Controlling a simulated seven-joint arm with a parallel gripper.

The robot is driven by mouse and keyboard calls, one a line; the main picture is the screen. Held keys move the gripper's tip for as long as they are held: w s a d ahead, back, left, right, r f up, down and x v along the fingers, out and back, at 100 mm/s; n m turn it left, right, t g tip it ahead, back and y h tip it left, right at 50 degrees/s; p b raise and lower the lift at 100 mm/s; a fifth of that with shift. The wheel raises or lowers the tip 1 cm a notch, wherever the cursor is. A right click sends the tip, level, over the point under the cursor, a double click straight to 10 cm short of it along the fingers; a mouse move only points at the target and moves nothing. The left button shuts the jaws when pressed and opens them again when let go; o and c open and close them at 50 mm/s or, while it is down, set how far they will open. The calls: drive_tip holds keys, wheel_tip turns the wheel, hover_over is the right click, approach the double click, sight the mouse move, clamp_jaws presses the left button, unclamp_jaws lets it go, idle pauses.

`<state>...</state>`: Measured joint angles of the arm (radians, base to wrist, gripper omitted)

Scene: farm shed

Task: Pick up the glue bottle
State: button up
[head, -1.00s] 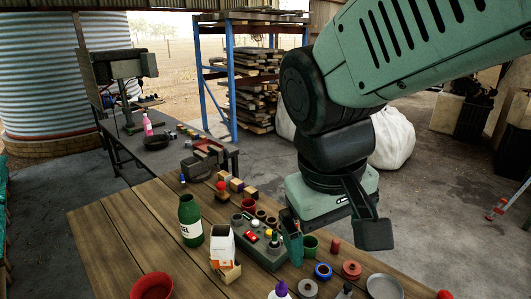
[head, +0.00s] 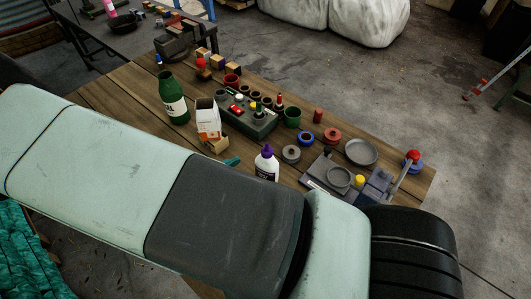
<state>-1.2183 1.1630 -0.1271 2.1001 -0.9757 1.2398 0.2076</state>
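The glue bottle (head: 266,166) is white with a purple cap. It stands upright near the front edge of the wooden table, and my arm hides its base. My arm crosses the foreground and hides nearly all of my gripper. A small teal tip just left of the bottle (head: 232,161) looks like part of my gripper. Whether it touches the bottle, and how far the fingers are apart, I cannot tell.
A white box (head: 207,120) and a green bottle (head: 173,98) stand to the left. A grey ring (head: 291,153) and a tool with a red-knobbed lever (head: 404,170) are to the right.

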sight(262, 170)
drive_tip(key=f+n+t, duration=0.1)
drive_tip(key=f+n+t+y, duration=0.1)
drive_tip(key=f+n+t, duration=0.1)
drive_tip(key=s+f+n+t, duration=0.1)
drive_tip(key=f, duration=0.1)
drive_tip(key=shift+a+n+t, duration=0.2)
drive_tip(key=shift+n+t, duration=0.1)
drive_tip(key=shift+w+f+n+y, duration=0.1)
drive_tip(key=shift+f+n+y, duration=0.1)
drive_tip(key=shift+n+y, duration=0.1)
drive_tip(key=x, duration=1)
drive_tip(key=shift+w+d+r, duration=0.15)
drive_tip(key=shift+w+r, duration=0.1)
drive_tip(key=shift+w, duration=0.1)
drive_tip(key=c, duration=1.2)
drive_tip(key=shift+c, duration=0.2)
drive_tip(key=shift+r, duration=0.15)
